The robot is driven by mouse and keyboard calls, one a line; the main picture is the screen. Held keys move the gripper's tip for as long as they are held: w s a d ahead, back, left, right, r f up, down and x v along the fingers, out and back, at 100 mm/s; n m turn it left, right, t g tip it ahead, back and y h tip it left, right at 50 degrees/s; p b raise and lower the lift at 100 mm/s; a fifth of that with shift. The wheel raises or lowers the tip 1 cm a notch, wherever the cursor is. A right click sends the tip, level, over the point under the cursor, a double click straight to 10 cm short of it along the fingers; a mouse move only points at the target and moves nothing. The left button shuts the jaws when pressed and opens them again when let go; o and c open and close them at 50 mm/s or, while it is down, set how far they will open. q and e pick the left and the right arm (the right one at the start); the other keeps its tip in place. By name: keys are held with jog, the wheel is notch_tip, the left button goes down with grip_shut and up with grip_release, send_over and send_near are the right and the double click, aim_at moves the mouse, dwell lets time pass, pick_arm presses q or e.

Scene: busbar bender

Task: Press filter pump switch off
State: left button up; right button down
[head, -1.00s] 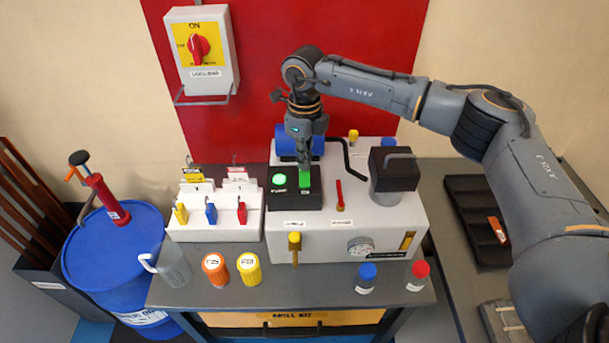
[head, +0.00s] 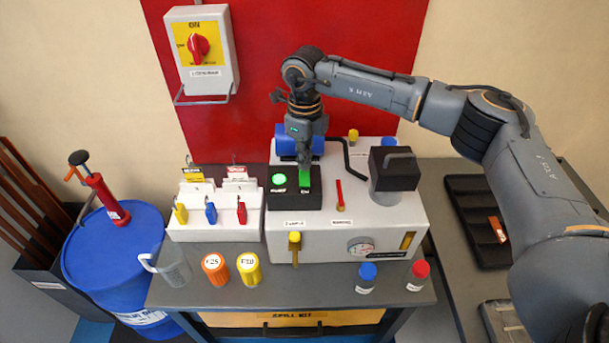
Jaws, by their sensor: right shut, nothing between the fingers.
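The black switch box (head: 283,202) sits on the left of the white machine top. It carries a round green lit lamp (head: 279,179) on its left and a green rocker switch (head: 305,180) on its right. My right gripper (head: 304,162) points down with its fingers shut and empty. Its tips are at the back end of the green switch and overlap it in this view; I cannot tell whether they touch it. The gripper hides part of the switch's far end. My left gripper is not in view.
A red lever (head: 340,195) and a black-topped grey cylinder (head: 394,170) stand right of the switch box. A black bent handle (head: 347,155) is close behind. A padlock rack (head: 214,228) stands left. Bottles and a jug (head: 172,267) line the front edge.

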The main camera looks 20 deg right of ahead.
aim_at(304, 172)
jog(key=shift+f+b, duration=0.65)
jog(key=shift+f, duration=0.3)
dwell(0.4)
jog(key=shift+r+p, duration=1.65)
jog(key=shift+r, duration=1.9)
